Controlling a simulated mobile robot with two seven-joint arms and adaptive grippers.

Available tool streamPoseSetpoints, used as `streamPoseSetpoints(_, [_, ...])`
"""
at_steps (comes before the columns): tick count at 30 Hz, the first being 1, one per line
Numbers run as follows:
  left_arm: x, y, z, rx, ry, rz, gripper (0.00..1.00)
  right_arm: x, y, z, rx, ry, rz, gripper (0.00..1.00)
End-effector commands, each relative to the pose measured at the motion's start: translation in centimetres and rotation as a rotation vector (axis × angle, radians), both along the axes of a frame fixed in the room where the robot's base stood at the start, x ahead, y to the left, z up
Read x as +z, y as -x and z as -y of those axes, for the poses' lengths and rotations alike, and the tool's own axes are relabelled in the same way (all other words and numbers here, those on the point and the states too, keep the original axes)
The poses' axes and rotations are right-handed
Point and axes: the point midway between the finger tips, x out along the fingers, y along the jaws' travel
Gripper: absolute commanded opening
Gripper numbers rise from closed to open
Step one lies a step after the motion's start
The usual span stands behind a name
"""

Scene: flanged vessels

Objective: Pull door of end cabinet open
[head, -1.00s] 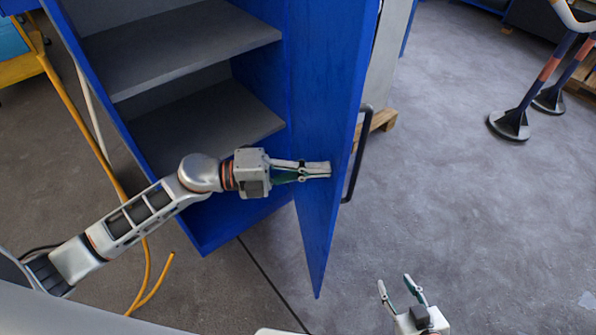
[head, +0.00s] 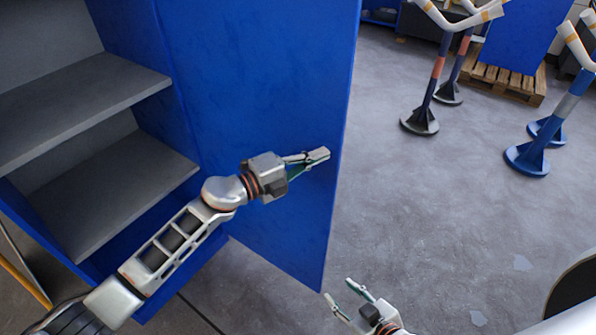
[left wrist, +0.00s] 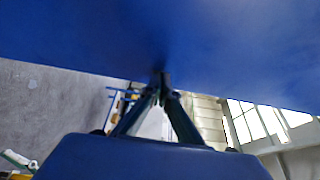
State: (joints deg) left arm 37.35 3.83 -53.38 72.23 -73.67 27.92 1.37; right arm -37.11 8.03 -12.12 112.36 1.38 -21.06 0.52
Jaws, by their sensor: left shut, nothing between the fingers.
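The blue cabinet door (head: 262,70) stands swung out from the cabinet in the head view, with its inner face toward me. The cabinet (head: 85,170) is open at the left and shows grey shelves. My left gripper (head: 322,154) is shut and empty, in front of the door's inner face near its free edge; contact is unclear. In the left wrist view the closed fingertips (left wrist: 161,82) are close to the blue door panel (left wrist: 165,40). The door handle is hidden in the current views. My right gripper (head: 340,297) is open and empty, low, just past the door's bottom corner.
Stands with round bases (head: 420,121) and blue stands (head: 527,159) are on the floor at upper right. A wooden pallet (head: 508,83) lies behind them. The grey floor (head: 430,220) right of the door is clear. A dark rounded object edge shows at lower right.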

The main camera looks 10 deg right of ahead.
Motion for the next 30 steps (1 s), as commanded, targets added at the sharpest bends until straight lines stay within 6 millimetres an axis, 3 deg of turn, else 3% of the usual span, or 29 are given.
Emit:
streamPoseSetpoints(4, [0.0, -1.5, 1.8, 0.039, 0.001, -0.002, 0.0, -0.1, 0.0, 0.0, 0.0, 0.0, 0.001, 0.4])
streamPoseSetpoints(11, [0.0, -2.8, 3.1, 0.072, 0.001, -0.003, 0.0, -0.2, 0.0, -0.1, 0.001, -0.001, 0.001, 0.4])
streamPoseSetpoints(30, [0.0, -3.1, 3.1, 0.078, 0.0, -0.001, 0.0, -0.2, 0.0, -0.1, 0.0, -0.002, 0.0, 0.4])
